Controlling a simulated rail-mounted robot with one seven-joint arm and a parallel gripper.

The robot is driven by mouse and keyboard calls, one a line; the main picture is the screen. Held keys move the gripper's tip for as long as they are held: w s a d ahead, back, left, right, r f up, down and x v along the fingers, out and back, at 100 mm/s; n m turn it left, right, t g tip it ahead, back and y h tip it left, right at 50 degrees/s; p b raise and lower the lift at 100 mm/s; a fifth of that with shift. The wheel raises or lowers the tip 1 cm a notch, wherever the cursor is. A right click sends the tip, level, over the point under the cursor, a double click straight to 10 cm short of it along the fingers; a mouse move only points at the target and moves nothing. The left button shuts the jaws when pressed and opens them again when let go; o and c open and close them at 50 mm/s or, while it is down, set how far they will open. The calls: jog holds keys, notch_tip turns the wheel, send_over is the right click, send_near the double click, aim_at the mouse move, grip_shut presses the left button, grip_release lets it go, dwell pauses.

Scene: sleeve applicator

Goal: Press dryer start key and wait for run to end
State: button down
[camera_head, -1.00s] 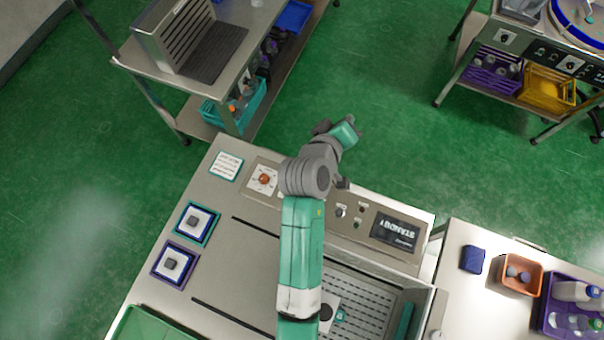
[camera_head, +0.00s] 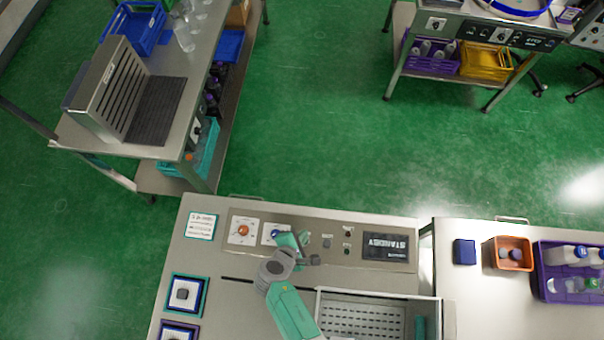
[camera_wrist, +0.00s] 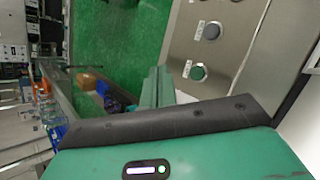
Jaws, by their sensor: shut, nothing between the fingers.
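The dryer control panel (camera_head: 300,240) runs along the far edge of the steel machine. Its dark display (camera_head: 387,247) reads what looks like STANDBY, upside down to me. Two small round keys (camera_head: 347,241) sit left of the display. In the wrist view a green key (camera_wrist: 198,72) and a grey key (camera_wrist: 211,32) each have a small label, too small to read. My gripper (camera_head: 303,239) is shut and empty over the panel, left of these keys. In the wrist view its teal fingers (camera_wrist: 157,88) are together, apart from the green key.
An orange knob (camera_head: 243,230) and a blue knob (camera_head: 275,233) are on the panel's left. A slotted basin (camera_head: 360,320) lies near the panel. An orange bin (camera_head: 509,252) and purple crate (camera_head: 545,290) stand on the right table.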

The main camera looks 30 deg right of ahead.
notch_tip(320, 180, down, 9)
jog(key=b, duration=0.7)
jog(key=shift+b, duration=0.4)
dwell(1.4)
jog(key=shift+f+b, duration=0.3)
jog(key=shift+f+b, duration=0.4)
dwell(0.6)
jog(key=shift+r+p, duration=0.8)
